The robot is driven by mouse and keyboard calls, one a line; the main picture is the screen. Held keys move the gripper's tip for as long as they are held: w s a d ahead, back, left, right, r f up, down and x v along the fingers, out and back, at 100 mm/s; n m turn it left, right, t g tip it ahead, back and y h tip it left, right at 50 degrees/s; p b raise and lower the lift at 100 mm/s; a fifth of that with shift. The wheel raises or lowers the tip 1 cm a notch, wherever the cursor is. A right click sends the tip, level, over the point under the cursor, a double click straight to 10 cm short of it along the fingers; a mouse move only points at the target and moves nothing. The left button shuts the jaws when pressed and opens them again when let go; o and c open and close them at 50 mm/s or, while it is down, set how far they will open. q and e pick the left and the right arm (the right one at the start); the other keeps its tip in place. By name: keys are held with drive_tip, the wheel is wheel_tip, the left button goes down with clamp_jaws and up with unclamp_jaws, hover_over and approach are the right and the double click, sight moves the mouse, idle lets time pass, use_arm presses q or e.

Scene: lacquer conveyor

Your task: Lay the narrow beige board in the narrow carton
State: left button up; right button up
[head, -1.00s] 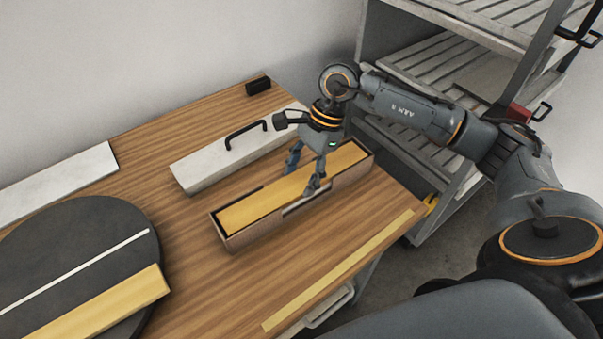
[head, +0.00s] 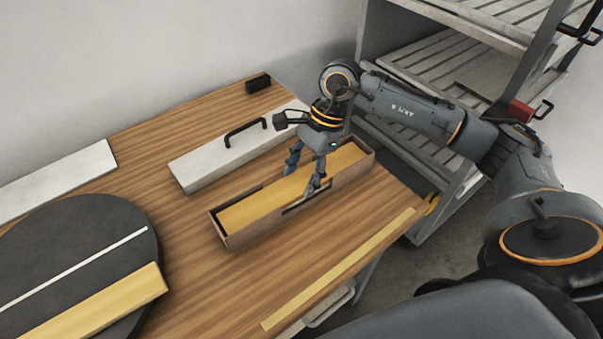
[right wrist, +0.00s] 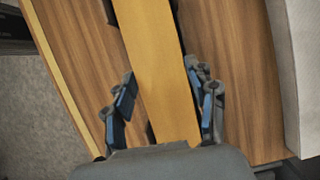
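The narrow beige board (head: 265,203) lies lengthwise inside the narrow brown carton (head: 262,232), below the carton's rim. My right gripper (head: 304,172) is over the middle of the carton, its fingers spread to either side of the board. In the right wrist view the board (right wrist: 153,45) runs between the two fingers (right wrist: 168,98), which look apart from its edges. The carton is mostly hidden there. My left gripper is not in view.
A pale slab with a black handle (head: 215,160) lies behind the carton. A dark round disc (head: 60,240) at left bears another beige board (head: 100,303). A slatted rack (head: 420,70) stands at the right.

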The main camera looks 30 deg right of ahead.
drive_tip(key=o, duration=0.6)
drive_tip(key=v, duration=1.2)
drive_tip(key=shift+r, duration=0.1)
